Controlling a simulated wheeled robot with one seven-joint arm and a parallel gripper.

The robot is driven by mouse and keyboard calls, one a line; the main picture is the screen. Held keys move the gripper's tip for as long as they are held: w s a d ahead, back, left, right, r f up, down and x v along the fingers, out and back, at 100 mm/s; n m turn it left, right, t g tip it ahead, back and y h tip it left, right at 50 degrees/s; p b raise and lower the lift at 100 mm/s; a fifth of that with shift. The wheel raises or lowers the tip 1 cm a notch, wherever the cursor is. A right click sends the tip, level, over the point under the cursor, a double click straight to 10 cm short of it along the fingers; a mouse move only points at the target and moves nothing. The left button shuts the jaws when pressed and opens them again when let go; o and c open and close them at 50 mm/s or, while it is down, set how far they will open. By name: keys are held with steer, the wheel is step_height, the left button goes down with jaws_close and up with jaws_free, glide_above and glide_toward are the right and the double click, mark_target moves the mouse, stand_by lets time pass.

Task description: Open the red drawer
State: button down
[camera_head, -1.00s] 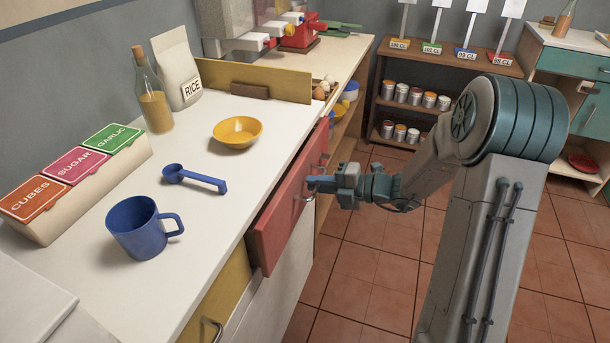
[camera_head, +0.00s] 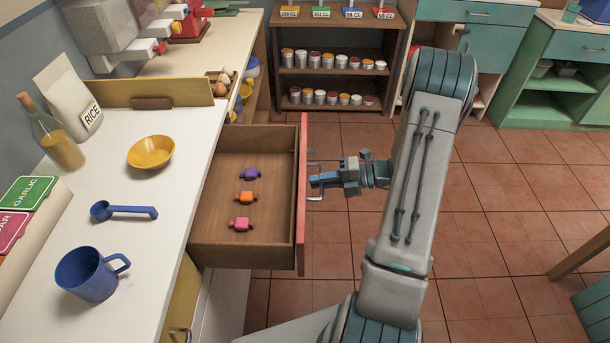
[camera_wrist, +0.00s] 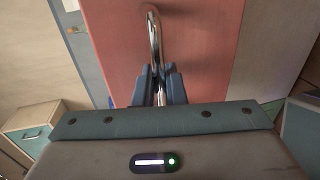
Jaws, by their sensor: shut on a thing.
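The red drawer (camera_head: 302,230) is pulled well out from under the counter. Its wooden inside shows, with a purple candy (camera_head: 250,174), an orange candy (camera_head: 245,198) and a pink candy (camera_head: 241,224) in it. My gripper (camera_head: 314,181) is at the outer side of the red front, shut on the drawer's metal handle (camera_head: 316,197). In the wrist view, my gripper's blue fingers (camera_wrist: 159,88) close on the handle (camera_wrist: 153,35), with the red front (camera_wrist: 190,50) behind it.
A blue mug (camera_head: 88,276), a blue scoop (camera_head: 125,211) and a yellow bowl (camera_head: 151,152) stand on the white counter. A shelf of cans (camera_head: 332,80) is at the back. The tiled floor right of the drawer is mostly clear.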

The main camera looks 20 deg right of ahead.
steer(key=shift+s+d, duration=0.15)
steer(key=shift+d, duration=0.25)
steer(key=c, duration=1.6)
jaws_free()
steer(key=shift+d, duration=0.1)
steer(key=v, duration=1.3)
steer(key=shift+d, duration=0.35)
steer(key=shift+s, duration=0.1)
